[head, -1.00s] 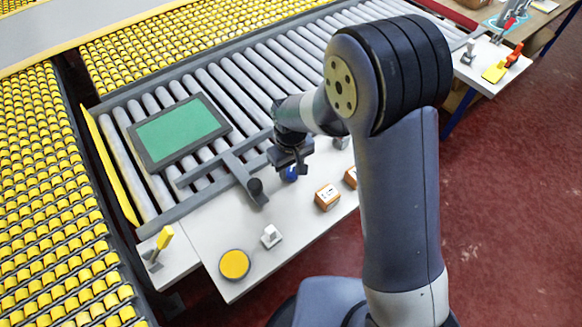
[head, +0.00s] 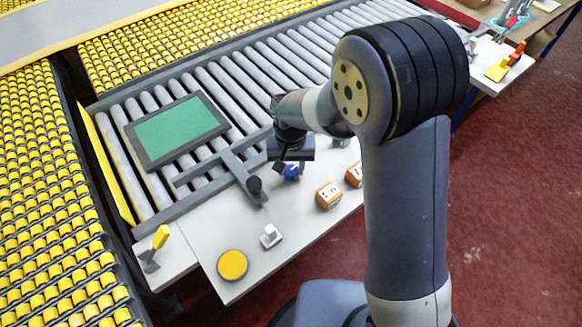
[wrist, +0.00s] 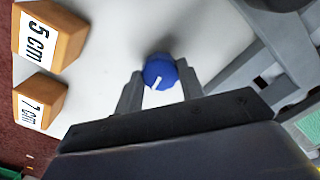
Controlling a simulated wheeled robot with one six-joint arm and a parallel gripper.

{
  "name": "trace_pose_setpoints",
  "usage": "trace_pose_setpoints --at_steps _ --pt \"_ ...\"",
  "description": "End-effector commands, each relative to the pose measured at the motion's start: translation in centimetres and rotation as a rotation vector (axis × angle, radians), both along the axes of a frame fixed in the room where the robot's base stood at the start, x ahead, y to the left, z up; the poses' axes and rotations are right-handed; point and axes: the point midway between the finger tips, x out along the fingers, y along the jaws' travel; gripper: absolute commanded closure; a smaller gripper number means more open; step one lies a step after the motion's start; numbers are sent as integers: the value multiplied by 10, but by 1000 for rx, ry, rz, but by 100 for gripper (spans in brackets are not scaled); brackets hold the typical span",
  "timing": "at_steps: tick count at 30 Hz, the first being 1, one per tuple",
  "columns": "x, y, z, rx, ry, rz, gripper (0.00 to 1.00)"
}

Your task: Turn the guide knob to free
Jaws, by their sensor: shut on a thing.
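The blue knob (wrist: 160,72) has a white pointer line on its face and sits between the two fingers of my gripper (wrist: 158,88) in the wrist view. The fingers are shut on it from both sides. In the head view the blue knob (head: 291,172) shows just below my gripper (head: 290,165), on the pale worktop beside the rollers. The white line slants in the wrist view. No label for the knob's positions is readable; part of its surroundings is hidden by the gripper.
Two orange blocks, marked 5 cm (wrist: 48,35) and 7 cm (wrist: 38,103), stand near the knob. A grey guide with a black post (head: 254,186) lies left of it. A green panel (head: 178,132) rests on the rollers. A white switch (head: 270,236) and yellow disc (head: 232,265) are at the front.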

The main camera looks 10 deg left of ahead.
Motion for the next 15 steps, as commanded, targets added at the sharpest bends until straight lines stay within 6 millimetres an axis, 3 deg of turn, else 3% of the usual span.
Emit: trace_pose_setpoints --at_steps 15 --pt "0 0 1 1 -1 -155 86"
